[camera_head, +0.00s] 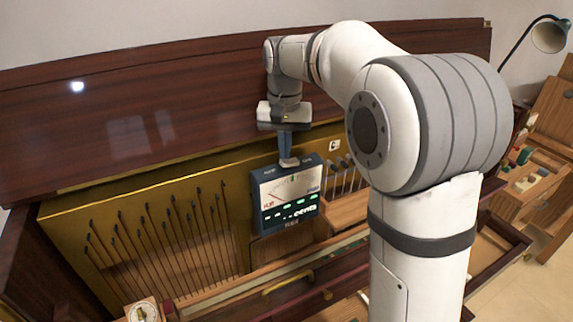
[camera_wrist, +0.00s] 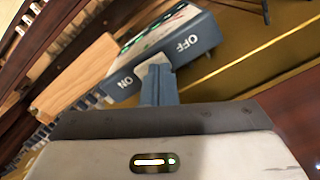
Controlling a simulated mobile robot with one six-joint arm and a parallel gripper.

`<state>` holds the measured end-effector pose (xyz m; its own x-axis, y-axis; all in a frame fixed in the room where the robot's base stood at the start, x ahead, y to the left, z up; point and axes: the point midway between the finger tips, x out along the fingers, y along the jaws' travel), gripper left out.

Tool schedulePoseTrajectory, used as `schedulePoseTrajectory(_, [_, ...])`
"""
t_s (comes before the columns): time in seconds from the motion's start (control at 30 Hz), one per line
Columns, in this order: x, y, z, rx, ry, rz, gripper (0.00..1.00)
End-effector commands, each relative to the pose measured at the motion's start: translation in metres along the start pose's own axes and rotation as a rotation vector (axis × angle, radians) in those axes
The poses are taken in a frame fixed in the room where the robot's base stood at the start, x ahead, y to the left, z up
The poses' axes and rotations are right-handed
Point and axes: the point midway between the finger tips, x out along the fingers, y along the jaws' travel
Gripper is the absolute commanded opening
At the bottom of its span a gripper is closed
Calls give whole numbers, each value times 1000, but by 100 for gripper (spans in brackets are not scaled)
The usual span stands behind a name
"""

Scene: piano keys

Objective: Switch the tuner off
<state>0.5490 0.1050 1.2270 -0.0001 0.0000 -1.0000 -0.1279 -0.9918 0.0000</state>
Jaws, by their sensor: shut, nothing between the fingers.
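The tuner (camera_head: 289,205) is a dark blue box with a pale needle dial and lit green marks on its front. It stands in front of the gold panel, and its face shows partly in the wrist view (camera_wrist: 165,28). Its top side carries the labels ON, at left, and OFF, at right, in the wrist view. A light grey switch (camera_wrist: 155,57) sits between these labels. My gripper (camera_head: 287,157) is shut and empty, pointing down at this side from above. In the wrist view its blue-grey fingertips (camera_wrist: 157,72) reach the switch and partly hide it; contact is unclear.
Several thin dark rods (camera_head: 165,240) stand left of the tuner before the gold panel (camera_head: 70,212). A wooden block (camera_wrist: 75,78) lies close by the tuner. The dark raised lid (camera_head: 150,110) is behind my wrist. A desk lamp (camera_head: 549,36) stands far right.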

Motion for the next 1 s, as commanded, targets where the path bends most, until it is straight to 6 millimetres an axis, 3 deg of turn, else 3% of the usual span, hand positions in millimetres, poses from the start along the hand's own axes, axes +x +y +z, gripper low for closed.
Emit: schedulePoseTrajectory(1.0, [16,0,0,0,-1,0,0])
